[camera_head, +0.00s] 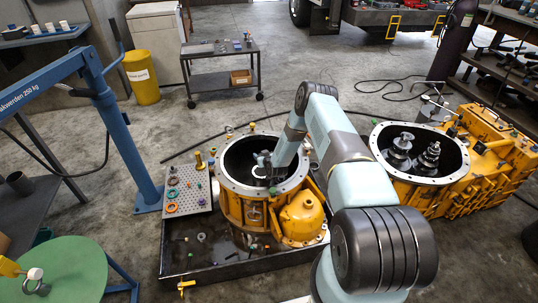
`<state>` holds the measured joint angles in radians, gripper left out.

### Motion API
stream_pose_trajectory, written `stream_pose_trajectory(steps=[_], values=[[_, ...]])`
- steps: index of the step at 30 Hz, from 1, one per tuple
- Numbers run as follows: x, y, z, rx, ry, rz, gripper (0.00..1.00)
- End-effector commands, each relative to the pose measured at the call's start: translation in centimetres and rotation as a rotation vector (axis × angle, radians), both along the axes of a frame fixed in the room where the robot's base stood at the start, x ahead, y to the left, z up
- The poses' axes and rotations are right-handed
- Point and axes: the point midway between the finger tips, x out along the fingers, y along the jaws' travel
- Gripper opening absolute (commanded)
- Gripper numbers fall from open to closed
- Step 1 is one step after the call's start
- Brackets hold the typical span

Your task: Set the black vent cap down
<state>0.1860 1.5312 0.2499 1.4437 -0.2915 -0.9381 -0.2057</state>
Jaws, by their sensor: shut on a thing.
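My gripper (264,166) is over the open round mouth of the yellow transmission housing (232,208), near the middle of the view. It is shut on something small. I cannot make out the black vent cap itself; at this size it is lost against my dark gripper and the housing's dark inside. My arm comes in from the lower right and hides part of the housing's right side. The housing stands in a black drip tray (200,268).
A perforated grey plate (184,204) with several coloured rings and small parts lies left of the housing. A second yellow housing (428,195) with gears stands at right. A blue hoist (112,112) and a green round table (75,268) are at left. A cart (220,52) stands behind.

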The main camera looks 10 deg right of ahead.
Motion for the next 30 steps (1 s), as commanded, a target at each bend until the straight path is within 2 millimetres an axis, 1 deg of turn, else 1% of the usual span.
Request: stream_pose_trajectory(steps=[9, 13, 14, 15, 21, 30], values=[[0.0, 0.02, -0.76, 0.0, 0.0, 0.0, 0.19], [0.04, 0.02, -0.79, 0.0, -0.001, 0.0, 0.19], [0.02, 0.02, -0.8, 0.0, -0.001, 0.0, 0.55], [0.02, 0.02, -0.81, 0.0, 0.0, 0.0, 0.59], [0.01, 0.02, -0.81, 0.0, 0.0, 0.0, 0.77], [0.02, 0.03, -0.54, 0.0, 0.0, 0.0, 0.77]])
